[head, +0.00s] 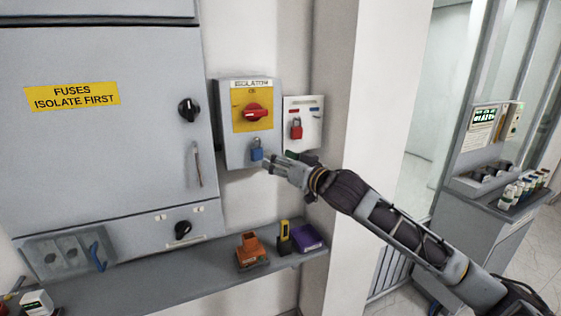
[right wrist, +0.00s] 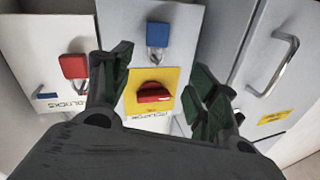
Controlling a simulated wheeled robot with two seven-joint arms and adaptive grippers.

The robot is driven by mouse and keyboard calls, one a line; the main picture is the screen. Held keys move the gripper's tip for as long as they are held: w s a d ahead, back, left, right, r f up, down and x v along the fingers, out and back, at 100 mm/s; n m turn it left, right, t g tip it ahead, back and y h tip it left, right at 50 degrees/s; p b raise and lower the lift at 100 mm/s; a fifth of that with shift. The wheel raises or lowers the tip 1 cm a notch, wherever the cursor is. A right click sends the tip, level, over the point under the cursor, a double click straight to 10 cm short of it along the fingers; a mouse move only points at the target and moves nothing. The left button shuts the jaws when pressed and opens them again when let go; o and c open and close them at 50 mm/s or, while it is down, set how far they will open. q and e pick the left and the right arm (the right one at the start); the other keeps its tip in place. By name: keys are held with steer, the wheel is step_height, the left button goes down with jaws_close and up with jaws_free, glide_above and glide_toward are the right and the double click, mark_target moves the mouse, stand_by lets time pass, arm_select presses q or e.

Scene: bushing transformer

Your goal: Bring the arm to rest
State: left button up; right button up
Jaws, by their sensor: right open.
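My right gripper (head: 273,166) reaches in from the right in the head view, its fingertips close to the lower right corner of the isolator box (head: 232,150). In the right wrist view its two fingers (right wrist: 157,80) are spread apart with nothing held between them. A blue padlock (head: 256,150) hangs at the lower edge of the isolator box, just beyond the fingertips; it also shows in the right wrist view (right wrist: 158,36). I cannot tell whether the fingers touch it. The red rotary handle (head: 255,112) sits on a yellow plate. My left gripper is not in view.
A white lock board (head: 312,112) with a red padlock (head: 296,130) is right of the isolator. A grey fuse cabinet (head: 100,130) stands left. The shelf (head: 190,274) below holds an orange device (head: 251,250), a yellow-black tester (head: 285,238) and a purple box (head: 308,238). A wall corner stands right.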

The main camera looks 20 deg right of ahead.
stand_by(0.5)
steer(key=s+a+f+g+h, duration=0.1)
steer(key=s+f+g+h, duration=0.3)
steer(key=f, duration=0.9)
steer(key=s+a+f+g+y, duration=0.15)
steer(key=s+f, duration=0.45)
steer(key=f, duration=0.8)
steer(key=s+f+n+g+h, duration=0.1)
steer(key=s+f+g, duration=0.3)
steer(key=s+f, duration=0.55)
steer(key=s+f+g+h, duration=0.2)
steer(key=s+f+g, duration=0.3)
steer(key=s, duration=0.7)
step_height(320, 180, down, 34)
steer(key=s, duration=0.3)
steer(key=s+d+f+g, duration=0.1)
steer(key=s+d+f, duration=0.1)
steer(key=s+f, duration=0.8)
steer(key=s+d+f, duration=0.2)
steer(key=s+f, duration=0.7)
steer(key=s, duration=0.3)
steer(key=shift+d+f+g, duration=0.2)
steer(key=shift+f+g, duration=0.15)
steer(key=shift+f, duration=0.05)
